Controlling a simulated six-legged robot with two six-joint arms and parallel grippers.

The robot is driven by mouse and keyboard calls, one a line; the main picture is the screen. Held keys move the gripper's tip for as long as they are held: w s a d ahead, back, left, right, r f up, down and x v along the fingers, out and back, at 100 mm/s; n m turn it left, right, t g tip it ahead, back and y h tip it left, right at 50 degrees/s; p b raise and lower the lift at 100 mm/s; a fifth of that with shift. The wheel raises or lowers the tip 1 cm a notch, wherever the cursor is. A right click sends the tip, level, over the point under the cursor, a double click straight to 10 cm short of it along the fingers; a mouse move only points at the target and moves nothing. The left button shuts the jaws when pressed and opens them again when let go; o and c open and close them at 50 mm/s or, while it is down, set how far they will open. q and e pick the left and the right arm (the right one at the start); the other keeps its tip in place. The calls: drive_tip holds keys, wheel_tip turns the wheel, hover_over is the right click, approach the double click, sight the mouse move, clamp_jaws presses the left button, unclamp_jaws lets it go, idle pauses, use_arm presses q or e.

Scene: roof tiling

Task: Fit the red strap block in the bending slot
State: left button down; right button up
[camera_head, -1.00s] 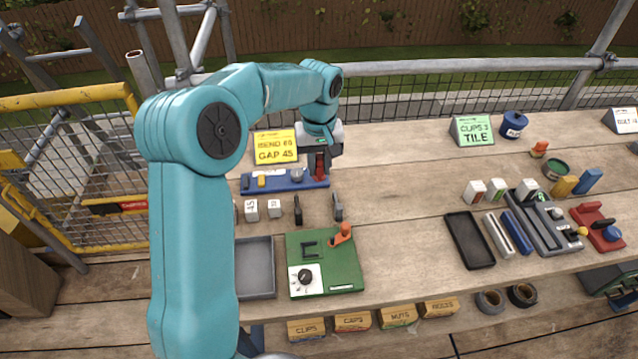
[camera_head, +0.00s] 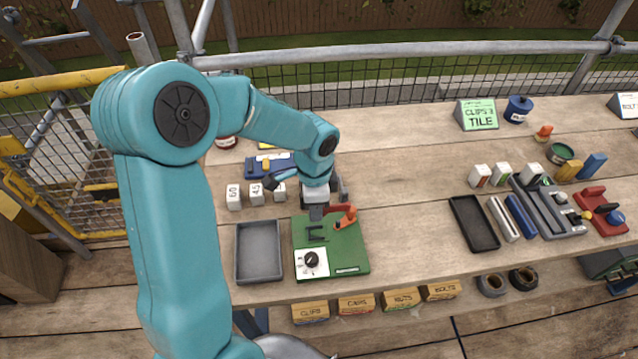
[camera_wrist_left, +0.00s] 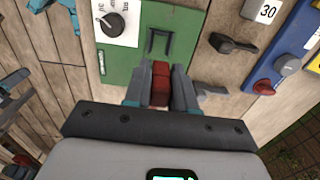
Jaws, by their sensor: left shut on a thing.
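The red strap block (camera_wrist_left: 160,85) is between the fingers of my left gripper (camera_wrist_left: 161,92) in the wrist view. The gripper is shut on it. In the head view my left gripper (camera_head: 316,212) is over the far edge of the green bending board (camera_head: 345,255). In the wrist view the block is apart from the slot piece. Its height above the board is hard to tell. My right gripper is not in view.
A grey tray (camera_head: 258,252) lies left of the board. White numbered blocks (camera_head: 256,194) and a blue holder (camera_head: 262,166) are behind it. A black tray (camera_head: 474,224) and other tools lie farther right. The bench between the board and the black tray is clear.

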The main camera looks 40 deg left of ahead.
use_arm(q)
drive_tip(key=shift+s, duration=0.1)
drive_tip(key=shift+f+b, duration=0.85)
drive_tip(key=shift+f, duration=0.05)
drive_tip(key=shift+f+b, duration=2.3)
drive_tip(key=shift+f, duration=0.55)
drive_tip(key=shift+f, duration=0.15)
